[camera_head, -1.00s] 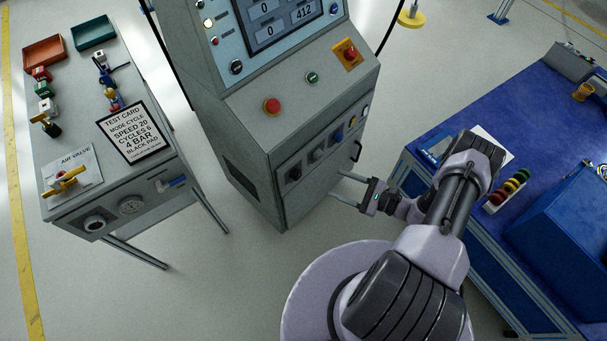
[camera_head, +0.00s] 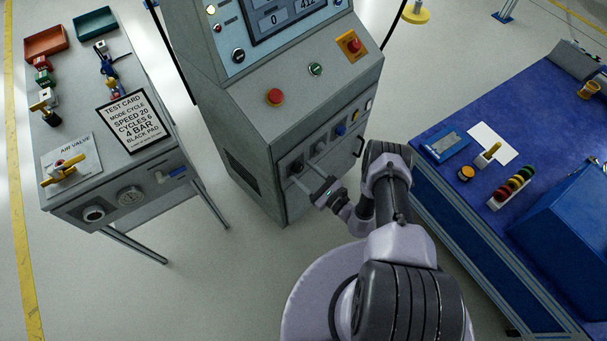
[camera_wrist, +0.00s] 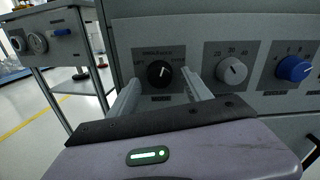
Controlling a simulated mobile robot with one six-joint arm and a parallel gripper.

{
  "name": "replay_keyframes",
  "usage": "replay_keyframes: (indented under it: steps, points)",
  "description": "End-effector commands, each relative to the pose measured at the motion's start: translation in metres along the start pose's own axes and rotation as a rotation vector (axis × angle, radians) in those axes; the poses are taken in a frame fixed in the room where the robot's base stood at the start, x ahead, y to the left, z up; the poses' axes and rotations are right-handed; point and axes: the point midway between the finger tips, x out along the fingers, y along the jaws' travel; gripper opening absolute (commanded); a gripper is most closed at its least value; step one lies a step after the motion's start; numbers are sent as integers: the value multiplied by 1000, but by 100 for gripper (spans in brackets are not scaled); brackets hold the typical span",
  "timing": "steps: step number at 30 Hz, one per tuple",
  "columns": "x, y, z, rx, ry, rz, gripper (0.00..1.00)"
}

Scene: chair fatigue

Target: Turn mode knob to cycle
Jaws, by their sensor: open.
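The mode knob is the black knob (camera_wrist: 160,72) at the left of the machine's lower panel, with a white pointer line aimed up and slightly right. Its label is too small to read fully. In the head view the knob (camera_head: 297,166) sits at the left end of the knob row. My gripper (camera_wrist: 160,88) is open, with one finger on each side of the knob in the wrist view. In the head view my gripper (camera_head: 305,173) reaches to the panel front at this knob. Whether the fingers touch the knob cannot be told.
A white-grey knob (camera_wrist: 231,70) and a blue knob (camera_wrist: 293,68) sit to the right on the same panel. A red stop button (camera_head: 275,97) is on the sloped ledge above. A test card (camera_head: 134,120) on the left table reads mode cycle. The blue bench (camera_head: 450,200) stands right.

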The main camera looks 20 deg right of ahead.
Motion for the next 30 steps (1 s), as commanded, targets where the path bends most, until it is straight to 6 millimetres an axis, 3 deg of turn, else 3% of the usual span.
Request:
replay_keyframes:
  steps: [10, 19, 30]
  points:
    - [7, 0, 1, 1, 0, 0, 57]
    - [6, 0, 1, 0, 0, 0, 0]
    - [6, 0, -1, 76, 0, 1, 0]
